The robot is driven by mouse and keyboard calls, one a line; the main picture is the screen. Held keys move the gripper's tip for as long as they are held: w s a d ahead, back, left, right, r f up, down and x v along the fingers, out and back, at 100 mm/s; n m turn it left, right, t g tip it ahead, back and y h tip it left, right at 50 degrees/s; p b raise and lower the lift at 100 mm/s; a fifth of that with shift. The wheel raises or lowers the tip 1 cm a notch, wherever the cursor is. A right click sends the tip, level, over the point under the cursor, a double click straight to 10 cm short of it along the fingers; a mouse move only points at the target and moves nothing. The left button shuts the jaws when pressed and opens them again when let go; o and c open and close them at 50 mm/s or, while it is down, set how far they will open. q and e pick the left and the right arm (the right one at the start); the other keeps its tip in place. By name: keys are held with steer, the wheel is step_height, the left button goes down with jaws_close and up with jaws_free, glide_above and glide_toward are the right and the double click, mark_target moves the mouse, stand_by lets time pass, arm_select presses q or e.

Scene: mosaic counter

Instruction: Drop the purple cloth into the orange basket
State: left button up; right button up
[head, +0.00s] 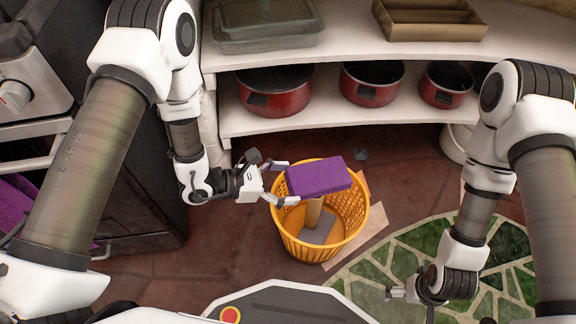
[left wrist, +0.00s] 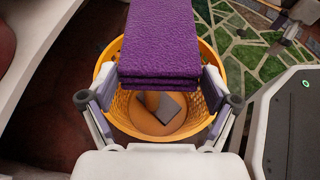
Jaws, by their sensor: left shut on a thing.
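The purple cloth (head: 318,177) is a folded, flat block. My left gripper (head: 283,183) is shut on its near end and holds it level above the orange basket. In the left wrist view the cloth (left wrist: 160,45) reaches out from between the fingers (left wrist: 150,92). The orange basket (head: 345,228) is a round lattice bin standing on the floor; its rim (left wrist: 103,72) shows around the cloth in the left wrist view. The cloth hides part of its opening. My right gripper (head: 398,292) is away at the lower right, over the mosaic; its finger opening is unclear.
Inside the basket lie a grey flat piece (head: 318,232) and a tan, stick-like piece (head: 313,210). Red pots (head: 275,92) stand on the low white shelf (head: 240,124) behind. A green mosaic (head: 420,250) lies right of the basket. A dark oven (head: 130,190) stands at left.

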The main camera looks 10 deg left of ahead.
arm_select(q)
step_height(320, 180, down, 5)
steer(key=b, duration=0.4)
steer(key=o, duration=0.9)
step_height(320, 180, up, 10)
